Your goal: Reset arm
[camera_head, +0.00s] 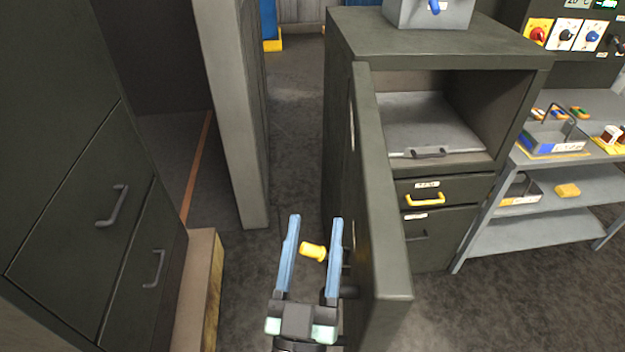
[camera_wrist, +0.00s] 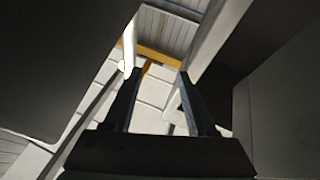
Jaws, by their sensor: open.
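My gripper (camera_head: 315,220) is open, with its two blue fingers pointing up and away in the head view. It stands just left of an open dark cabinet door (camera_head: 385,220). A yellow knob (camera_head: 313,251) shows between the fingers; I cannot tell whether it touches them or is fixed to the door. In the wrist view my gripper (camera_wrist: 158,75) shows as two dark, spread fingers with no object visibly held between them.
The cabinet (camera_head: 440,45) has an open compartment and a yellow-handled drawer (camera_head: 425,199). A dark drawer unit (camera_head: 90,230) stands left and a pale post (camera_head: 232,110) ahead. A grey shelf rack (camera_head: 545,215) is at right. Floor shows between post and cabinet.

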